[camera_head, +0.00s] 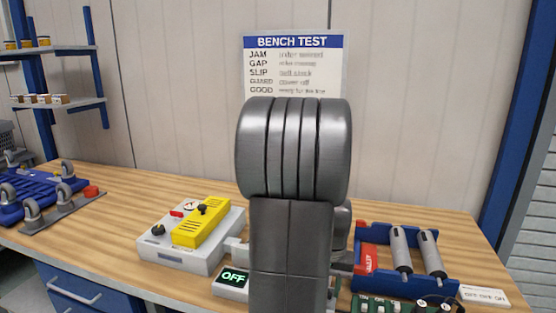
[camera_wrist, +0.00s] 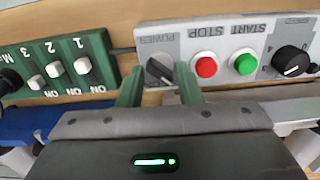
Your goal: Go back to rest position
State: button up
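My arm (camera_head: 292,205) rises in the middle of the head view, and my gripper is hidden behind it there. In the wrist view my gripper (camera_wrist: 160,88) shows two green fingers standing apart, with nothing seen held between them. A dark POWER knob (camera_wrist: 160,70) on a grey control panel (camera_wrist: 225,32) lies beyond and between the fingertips. I cannot tell how far the fingertips are from the panel. The panel also bears a red button (camera_wrist: 206,64), a green button (camera_wrist: 244,61) and a black dial (camera_wrist: 291,61).
A green switch box (camera_wrist: 68,50) stands beside the panel. The head view shows a display reading OFF (camera_head: 233,279), a grey box with a yellow cover (camera_head: 200,222), a blue tray (camera_head: 450,283) with two grey cylinders, and a blue caster rack (camera_head: 40,192). A BENCH TEST sign (camera_head: 292,42) hangs behind.

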jog(key=m, duration=0.4)
jog(key=shift+m+b, duration=0.8)
jog(key=shift+m, duration=1.5)
jog(key=shift+r, duration=0.15)
